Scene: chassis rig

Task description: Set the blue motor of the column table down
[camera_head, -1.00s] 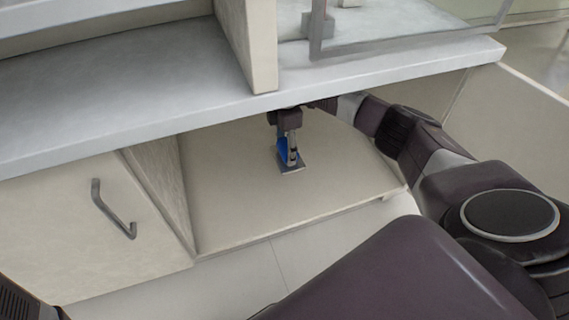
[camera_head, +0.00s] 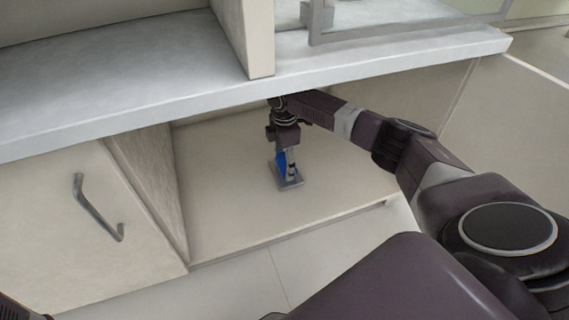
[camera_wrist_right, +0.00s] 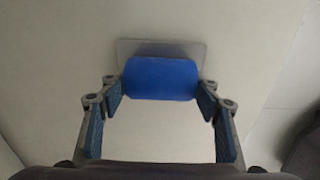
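The blue motor (camera_head: 281,162) stands over a grey plate (camera_head: 291,184) inside the open cabinet bay. My right gripper (camera_head: 291,168) points down at it from above. In the right wrist view the blue motor (camera_wrist_right: 160,78) sits between the fingertips of the right gripper (camera_wrist_right: 160,90), and both pads appear to press its sides. The grey plate (camera_wrist_right: 130,47) shows beyond the motor. The plate appears to rest on the cabinet floor, but any small gap under it is hard to tell.
The cabinet floor (camera_head: 225,205) is bare around the plate. The countertop (camera_head: 120,105) overhangs my right forearm closely. A side panel (camera_head: 150,175) and a door with a handle (camera_head: 98,208) bound the bay on the left.

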